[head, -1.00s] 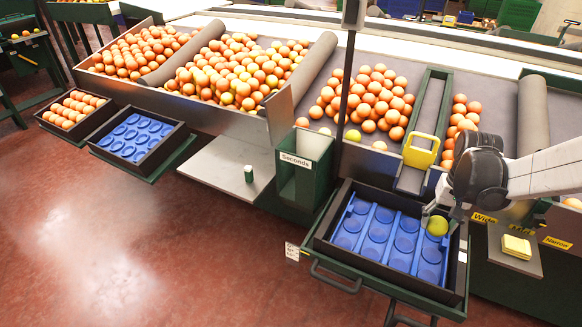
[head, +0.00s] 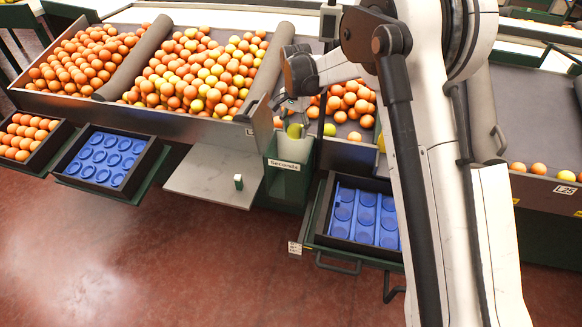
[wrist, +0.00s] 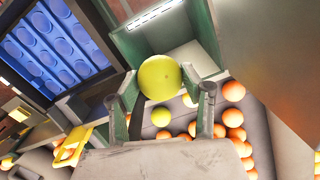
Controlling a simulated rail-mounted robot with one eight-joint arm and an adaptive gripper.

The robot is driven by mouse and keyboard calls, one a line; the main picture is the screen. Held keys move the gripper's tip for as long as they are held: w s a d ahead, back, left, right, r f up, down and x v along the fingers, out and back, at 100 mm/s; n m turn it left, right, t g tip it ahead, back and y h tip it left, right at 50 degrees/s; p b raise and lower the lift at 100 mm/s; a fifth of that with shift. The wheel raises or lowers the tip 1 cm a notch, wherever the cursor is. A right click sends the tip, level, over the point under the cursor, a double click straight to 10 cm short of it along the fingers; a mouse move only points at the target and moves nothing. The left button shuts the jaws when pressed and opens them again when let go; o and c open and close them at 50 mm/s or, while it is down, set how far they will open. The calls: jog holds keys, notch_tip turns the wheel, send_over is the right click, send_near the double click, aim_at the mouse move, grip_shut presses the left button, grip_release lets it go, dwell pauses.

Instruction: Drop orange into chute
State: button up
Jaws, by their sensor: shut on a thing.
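My gripper (wrist: 162,100) is shut on a yellow-green orange (wrist: 159,77), held between its two fingertips in the wrist view. In the head view the held orange (head: 294,131) is at the upper part of the green chute (head: 290,180) labelled "Seconds", near its back edge. The chute's open top also shows in the wrist view (wrist: 150,45), beyond the orange. The orange looks to be above or at the opening; its exact height over the rim I cannot tell. In the head view my arm partly hides the gripper's surroundings.
A blue-lined tray (head: 362,215) stands right of the chute, partly behind my arm. A metal divider (head: 262,122) rises close to the gripper. Loose oranges (head: 350,100) lie behind the chute.

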notch_tip(320, 180, down, 6)
jog(key=b, duration=0.2)
dwell(0.4)
jog(key=shift+a, duration=0.1)
jog(key=o, duration=1.3)
jog(key=shift+c, duration=0.2)
jog(key=shift+r, duration=0.1)
notch_tip(320, 180, up, 12)
jog(key=shift+f, duration=0.1)
